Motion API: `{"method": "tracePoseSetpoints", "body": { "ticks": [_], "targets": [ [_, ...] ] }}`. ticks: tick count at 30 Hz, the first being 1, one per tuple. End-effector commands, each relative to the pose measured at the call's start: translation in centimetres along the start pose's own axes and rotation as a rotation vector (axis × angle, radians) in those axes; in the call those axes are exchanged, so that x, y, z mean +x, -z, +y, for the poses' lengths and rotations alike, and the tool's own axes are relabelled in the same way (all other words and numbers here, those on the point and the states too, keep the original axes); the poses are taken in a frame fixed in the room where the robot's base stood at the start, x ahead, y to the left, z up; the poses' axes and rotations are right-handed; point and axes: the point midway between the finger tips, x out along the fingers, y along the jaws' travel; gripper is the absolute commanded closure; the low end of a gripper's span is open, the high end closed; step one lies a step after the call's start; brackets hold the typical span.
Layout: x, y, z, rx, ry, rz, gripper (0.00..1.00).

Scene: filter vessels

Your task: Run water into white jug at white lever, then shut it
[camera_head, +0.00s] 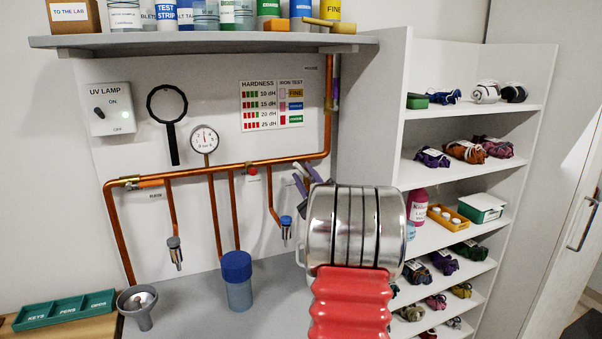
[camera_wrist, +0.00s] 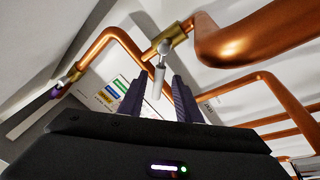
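In the wrist view a white lever (camera_wrist: 160,72) hangs from a brass valve (camera_wrist: 165,43) on a copper pipe. The two dark purple fingers of my gripper (camera_wrist: 158,97) stand apart, one on each side of the lever, with gaps visible. In the head view my gripper (camera_head: 303,182) is at the wall by the pipe, partly behind my arm. The white lever is hidden there. I cannot make out the white jug; my arm covers the counter at that spot. A pale curved edge shows left of the arm, but I cannot tell what it is.
Copper pipes (camera_head: 240,164) with a gauge (camera_head: 205,139) run along the wall under a shelf (camera_head: 200,41). A blue-lidded vessel (camera_head: 237,282) and a grey funnel (camera_head: 140,303) stand on the left of the counter. A shelf unit (camera_head: 470,185) stands right of my arm.

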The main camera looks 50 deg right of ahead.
Motion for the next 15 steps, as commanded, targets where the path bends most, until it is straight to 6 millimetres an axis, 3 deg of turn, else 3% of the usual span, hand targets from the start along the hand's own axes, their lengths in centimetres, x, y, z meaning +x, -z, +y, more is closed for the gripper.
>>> {"method": "tracePoseSetpoints", "body": {
  "ticks": [6,15],
  "targets": [
    [2.0,0.0,0.0,0.0,0.0,0.0,0.69],
    [2.3,0.0,0.0,0.001,0.0,-0.001,0.69]
  ]
}}
